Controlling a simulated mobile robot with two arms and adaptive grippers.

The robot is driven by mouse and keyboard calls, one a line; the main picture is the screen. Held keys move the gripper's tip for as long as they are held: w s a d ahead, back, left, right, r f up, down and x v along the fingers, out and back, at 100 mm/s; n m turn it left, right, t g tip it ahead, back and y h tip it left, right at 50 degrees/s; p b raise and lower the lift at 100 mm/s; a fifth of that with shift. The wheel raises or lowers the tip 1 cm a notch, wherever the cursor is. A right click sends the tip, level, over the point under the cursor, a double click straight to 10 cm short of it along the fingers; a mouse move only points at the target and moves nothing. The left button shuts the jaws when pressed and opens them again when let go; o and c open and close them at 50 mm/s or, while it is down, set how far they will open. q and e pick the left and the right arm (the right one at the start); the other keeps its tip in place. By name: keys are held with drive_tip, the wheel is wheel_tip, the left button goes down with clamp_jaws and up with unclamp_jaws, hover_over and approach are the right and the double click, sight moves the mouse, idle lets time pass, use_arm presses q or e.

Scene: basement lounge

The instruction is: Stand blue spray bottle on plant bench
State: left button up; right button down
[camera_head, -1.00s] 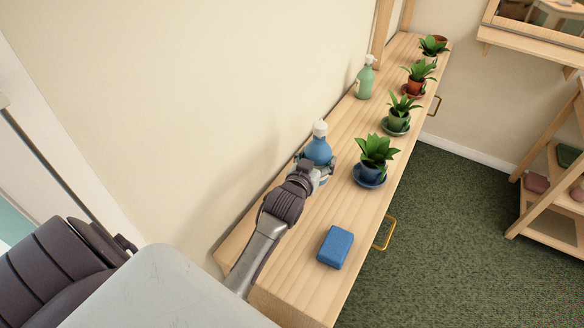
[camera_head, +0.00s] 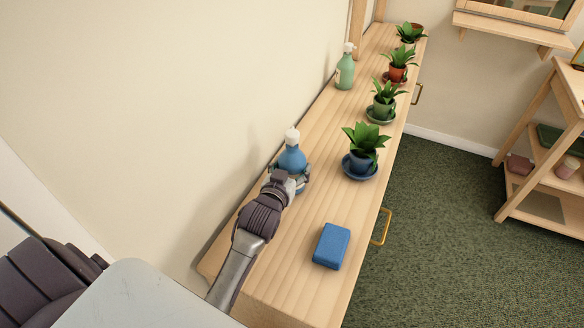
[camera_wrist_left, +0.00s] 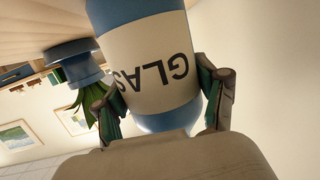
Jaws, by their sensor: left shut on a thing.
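The blue spray bottle (camera_head: 292,157) has a white top and stands upright at the wall side of the wooden plant bench (camera_head: 310,205). My left gripper (camera_head: 289,182) is shut on its body from the near side. In the left wrist view the bottle (camera_wrist_left: 150,50) shows upside down with a cream label, between the two fingers (camera_wrist_left: 165,105). Its base looks to be at the bench top, but the gripper hides part of it, so I cannot tell whether it touches. My right gripper is not in view.
A blue sponge-like block (camera_head: 331,246) lies near the bench's close end. A potted plant on a blue saucer (camera_head: 359,174) stands right of the bottle, with several more plants behind. A green spray bottle (camera_head: 345,70) stands farther back by the wall. Bare wood lies between.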

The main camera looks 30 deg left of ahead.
use_arm(q)
drive_tip(key=shift+r, duration=0.1)
drive_tip(key=o, duration=1.8)
drive_tip(key=shift+f, duration=0.25)
drive_tip(key=shift+c, duration=0.2)
drive_tip(key=shift+r, duration=0.15)
drive_tip(key=shift+s, duration=0.35)
drive_tip(key=v, duration=1)
drive_tip(key=shift+s+d+b, duration=0.15)
drive_tip(key=shift+s+b, duration=0.1)
drive_tip(key=shift+b, duration=0.1)
drive_tip(key=shift+s+r, duration=0.2)
drive_tip(key=shift+s, duration=0.2)
